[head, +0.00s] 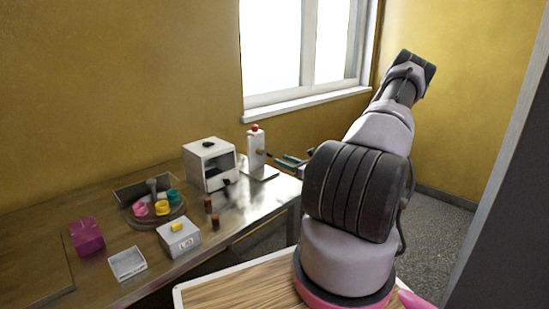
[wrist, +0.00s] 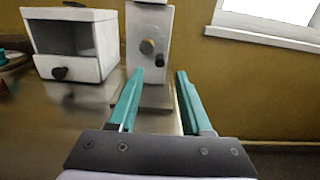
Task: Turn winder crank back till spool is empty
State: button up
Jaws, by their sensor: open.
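A white upright post (head: 255,148) with a red top stands on a flat base at the table's right end, below the window. I take it as the winder. In the wrist view the post (wrist: 137,20) bears a brass round hub (wrist: 147,46) and a small dark knob (wrist: 159,61) lower right of it, perhaps the crank's handle. I cannot make out a spool or any thread. My gripper (wrist: 160,74) is open and empty, its teal fingers pointing at the post. The dark knob shows between the fingertips, seemingly beyond them. The gripper (head: 291,160) also shows in the head view, right of the post.
A white open-fronted box (head: 207,150) with a dark knob stands left of the post. Further left are a round tray (head: 157,220) with coloured pieces, a labelled box (head: 179,240), a magenta box (head: 87,236), a white tray (head: 127,264) and brown cylinders (head: 215,221).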

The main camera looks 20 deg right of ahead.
aim_at(272, 156)
jog(key=x, duration=0.6)
grip_shut()
